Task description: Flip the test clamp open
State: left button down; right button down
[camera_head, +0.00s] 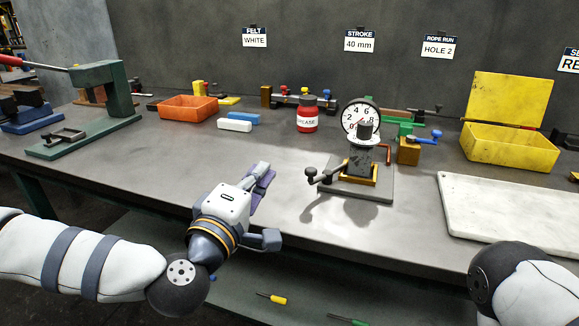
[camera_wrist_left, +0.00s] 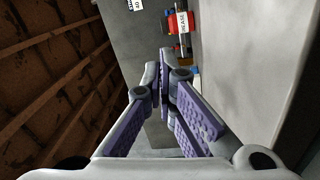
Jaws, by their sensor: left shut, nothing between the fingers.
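What looks like the test clamp (camera_head: 360,161) stands on a grey base plate right of the table's middle. It is a dark upright block in an orange-yellow frame, with a dark lever (camera_head: 325,177) with knobs sticking out to its left. I cannot tell the clamp's state for sure. A round dial gauge (camera_head: 352,112) stands at its top. My left gripper (camera_head: 263,174) is shut and empty over the table, left of the clamp and apart from it. Its purple-padded fingers (camera_wrist_left: 164,80) are together in the left wrist view. My right gripper is out of view.
A red grease jar (camera_head: 307,114) stands behind, and it also shows in the left wrist view (camera_wrist_left: 182,22). An orange bin (camera_head: 188,108) is at back left. A yellow box (camera_head: 510,147) and white slab (camera_head: 518,212) lie right. The table front between gripper and clamp is clear.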

pick_arm(q)
jog(key=x, duration=0.6)
jog(key=shift+f, duration=0.1)
jog(key=s+d, duration=0.1)
jog(key=d, duration=0.1)
jog(key=shift+s+d+f, duration=0.2)
jog(key=shift+s+d, duration=0.2)
jog(key=shift+s+d+f, duration=0.15)
jog(key=shift+s+d, duration=0.05)
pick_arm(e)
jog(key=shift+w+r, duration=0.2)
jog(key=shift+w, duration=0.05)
pick_arm(q)
jog(key=shift+d, duration=0.15)
